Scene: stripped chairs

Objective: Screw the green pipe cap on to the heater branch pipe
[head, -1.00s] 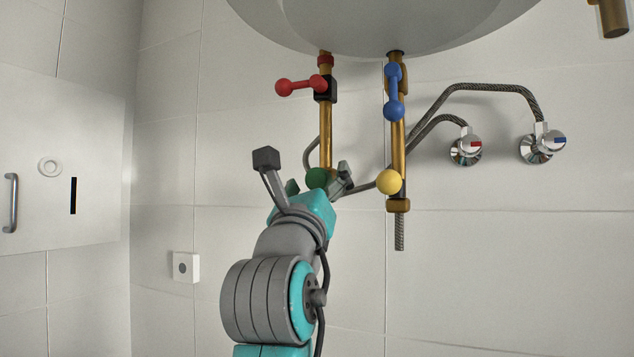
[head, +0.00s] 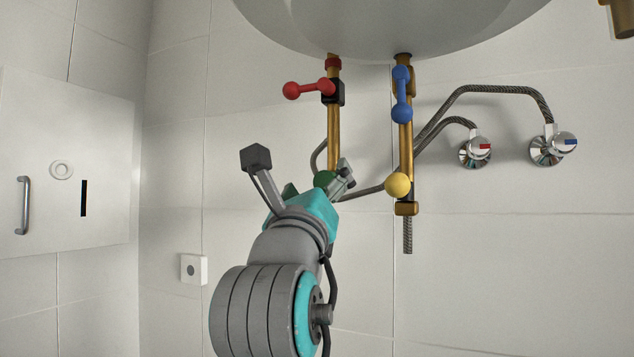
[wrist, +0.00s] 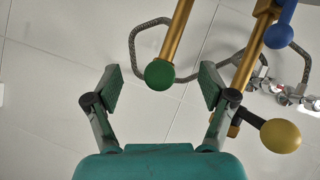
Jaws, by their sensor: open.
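The green ball-shaped pipe cap (head: 323,179) is at the lower end of the left brass pipe (head: 333,130), the one with the red valve handle (head: 308,89). In the wrist view the green cap (wrist: 159,74) appears between my fingertips, a little above the middle of the gap. My gripper (head: 318,184) is open, its fingers spread to either side of the cap. In the wrist view my gripper (wrist: 160,86) shows a clear gap between each finger and the cap. Part of the cap is hidden behind my gripper in the head view. How well it is seated on the pipe cannot be told.
To the right stands a second brass pipe (head: 404,140) with a blue handle (head: 402,95) and a yellow ball (head: 397,185). A braided hose (head: 490,88) runs to wall valves (head: 548,148). The heater (head: 395,25) hangs above. The wall below is clear.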

